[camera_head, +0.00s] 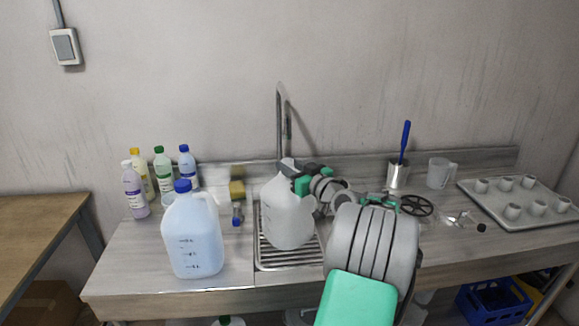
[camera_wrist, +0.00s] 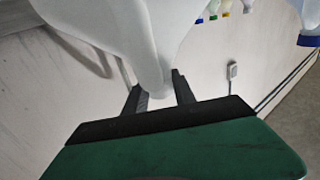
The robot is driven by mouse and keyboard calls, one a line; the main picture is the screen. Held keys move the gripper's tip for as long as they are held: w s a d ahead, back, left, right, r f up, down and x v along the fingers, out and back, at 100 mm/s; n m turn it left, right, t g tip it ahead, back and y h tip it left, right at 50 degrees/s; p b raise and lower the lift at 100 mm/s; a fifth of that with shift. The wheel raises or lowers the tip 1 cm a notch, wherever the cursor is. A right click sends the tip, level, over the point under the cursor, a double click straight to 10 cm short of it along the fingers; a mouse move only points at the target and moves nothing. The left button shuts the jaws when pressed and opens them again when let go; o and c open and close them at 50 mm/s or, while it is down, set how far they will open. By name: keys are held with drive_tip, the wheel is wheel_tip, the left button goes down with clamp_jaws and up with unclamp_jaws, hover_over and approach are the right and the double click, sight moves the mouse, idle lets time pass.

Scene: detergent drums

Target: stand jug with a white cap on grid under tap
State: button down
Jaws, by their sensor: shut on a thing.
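The jug with a white cap (camera_head: 287,218) is pale and translucent and leans a little, in front of the tap (camera_head: 279,118). Its base is over the metal grid (camera_head: 288,262); I cannot tell whether it touches. My gripper (camera_head: 298,182) is at the jug's upper right, shut on its handle. In the wrist view, the fingers of my gripper (camera_wrist: 160,90) close around the handle of the white jug (camera_wrist: 110,25). The jug's right side is partly hidden by my arm in the head view.
A blue-capped jug (camera_head: 193,240) stands left of the grid. Right of my arm are a tool holder (camera_head: 398,177), a clear pitcher (camera_head: 438,173) and a tray (camera_head: 540,219) with small cups.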

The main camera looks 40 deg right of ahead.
drive_tip(key=shift+f+b, duration=0.3)
drive_tip(key=c, duration=0.9)
unclamp_jaws()
drive_tip(key=shift+c, duration=0.2)
